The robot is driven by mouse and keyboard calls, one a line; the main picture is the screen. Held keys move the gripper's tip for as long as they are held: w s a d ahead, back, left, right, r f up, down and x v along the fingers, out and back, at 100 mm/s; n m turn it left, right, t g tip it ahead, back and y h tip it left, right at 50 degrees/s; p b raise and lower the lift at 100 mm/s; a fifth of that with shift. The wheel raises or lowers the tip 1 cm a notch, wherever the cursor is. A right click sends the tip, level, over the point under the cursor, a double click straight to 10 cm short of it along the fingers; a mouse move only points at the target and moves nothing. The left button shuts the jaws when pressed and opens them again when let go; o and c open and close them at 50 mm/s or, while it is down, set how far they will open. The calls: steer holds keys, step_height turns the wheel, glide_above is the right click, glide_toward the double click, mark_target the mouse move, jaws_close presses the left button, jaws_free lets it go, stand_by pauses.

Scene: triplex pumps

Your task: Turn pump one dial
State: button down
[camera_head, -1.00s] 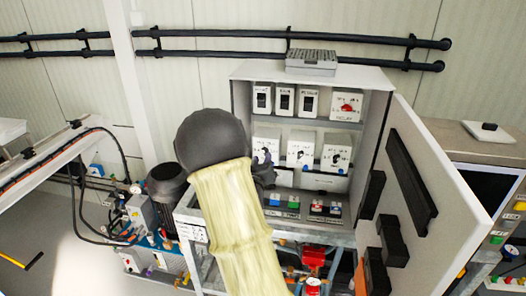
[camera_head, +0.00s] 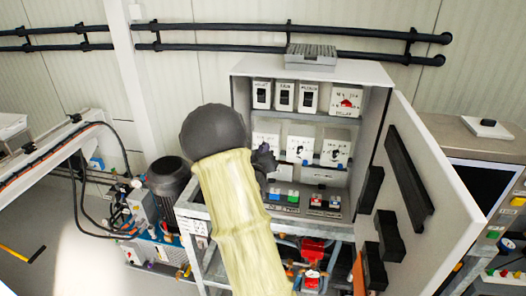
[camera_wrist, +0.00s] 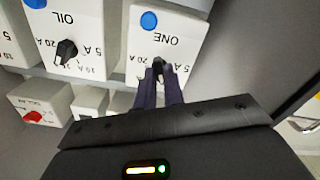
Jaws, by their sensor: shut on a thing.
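The pump one dial (camera_wrist: 158,66) is a small black knob on a white box marked ONE (camera_wrist: 166,32), upside down in the wrist view. My gripper (camera_wrist: 159,74) is shut on this dial, its two dark fingers on either side of the knob. The fingers hide much of the knob, so its exact pointer setting cannot be read. In the head view my gripper (camera_head: 264,160) reaches into the open cabinet at the left box of the middle row (camera_head: 266,128). My arm and hand cover part of that box.
A box marked OIL (camera_wrist: 66,35) with its own black dial stands beside it. The cabinet (camera_head: 375,75) has its door (camera_head: 435,190) swung open to the right. A red switch (camera_head: 346,101) sits upper right. Coloured buttons (camera_head: 293,198) lie on the panel below.

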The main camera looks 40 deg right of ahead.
steer(key=n+b, duration=0.2)
steer(key=n, duration=0.7)
steer(key=shift+f+n, duration=0.15)
steer(key=shift+n, duration=0.25)
stand_by(0.4)
steer(key=c, duration=1.5)
jaws_free()
steer(key=shift+a, duration=0.15)
